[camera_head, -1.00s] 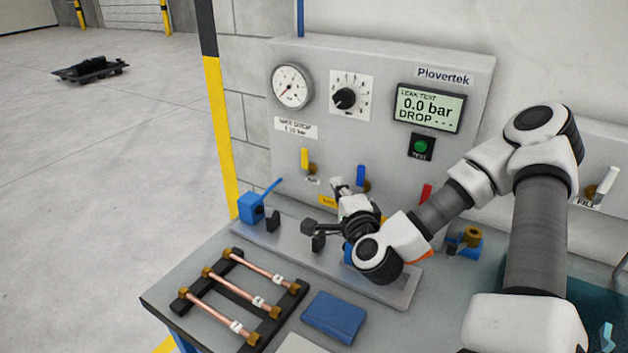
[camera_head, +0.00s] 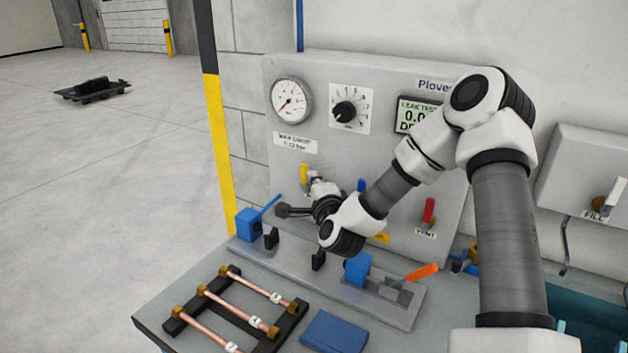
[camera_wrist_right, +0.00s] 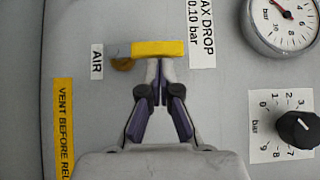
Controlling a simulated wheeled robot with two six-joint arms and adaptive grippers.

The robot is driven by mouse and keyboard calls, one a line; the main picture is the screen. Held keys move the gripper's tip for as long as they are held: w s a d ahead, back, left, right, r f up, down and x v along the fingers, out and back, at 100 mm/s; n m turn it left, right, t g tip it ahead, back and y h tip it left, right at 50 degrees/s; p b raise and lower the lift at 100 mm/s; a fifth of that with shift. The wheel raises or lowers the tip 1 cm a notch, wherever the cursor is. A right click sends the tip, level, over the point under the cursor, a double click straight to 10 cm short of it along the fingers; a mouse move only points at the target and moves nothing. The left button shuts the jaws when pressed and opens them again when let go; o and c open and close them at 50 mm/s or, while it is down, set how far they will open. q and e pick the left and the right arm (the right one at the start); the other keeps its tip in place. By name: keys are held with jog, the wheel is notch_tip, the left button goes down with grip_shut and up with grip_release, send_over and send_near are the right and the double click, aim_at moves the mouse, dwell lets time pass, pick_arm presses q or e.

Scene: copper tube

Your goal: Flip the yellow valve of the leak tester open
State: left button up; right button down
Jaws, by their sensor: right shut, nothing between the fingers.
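The yellow valve handle (camera_head: 304,171) stands upright on the grey leak tester panel (camera_head: 385,100), below the gauge and above the AIR label. In the right wrist view the yellow handle (camera_wrist_right: 157,48) lies across the picture, with its brass valve body (camera_wrist_right: 122,64) at its left end. My right gripper (camera_wrist_right: 158,68) is shut and empty. Its fingertips are right beside the handle's long side; I cannot tell if they touch. In the head view my right gripper (camera_head: 311,180) is just right of the handle and partly covers the area around it. My left gripper is not in view.
A blue handle (camera_head: 361,185) and a red VENT handle (camera_head: 428,210) are farther right on the panel. Below are a blue clamp (camera_head: 248,223) and an orange-handled clamp (camera_head: 421,272). Copper tubes (camera_head: 226,319) lie on a black rack. A blue cloth block (camera_head: 334,333) lies beside it.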

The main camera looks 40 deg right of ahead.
jog(key=shift+w, duration=0.1)
jog(key=shift+r+p, duration=0.15)
jog(key=shift+p, duration=0.35)
jog(key=shift+w+a+n+g+p, duration=0.1)
jog(key=shift+w+n+g+p, duration=0.05)
jog(key=shift+n+g+p, duration=0.2)
jog(key=w+a+f+n+g+y+p, duration=0.1)
jog(key=w+a+n+g+p, duration=0.1)
jog(key=w+n+g+p, duration=0.2)
jog(key=shift+w+f+g+p, duration=0.35)
jog(key=shift+w+g+p, duration=0.6)
jog(key=shift+w+p, duration=1.1)
jog(key=shift+s+a+n, duration=0.1)
jog(key=shift+a+n, duration=0.05)
jog(key=shift+n, duration=0.1)
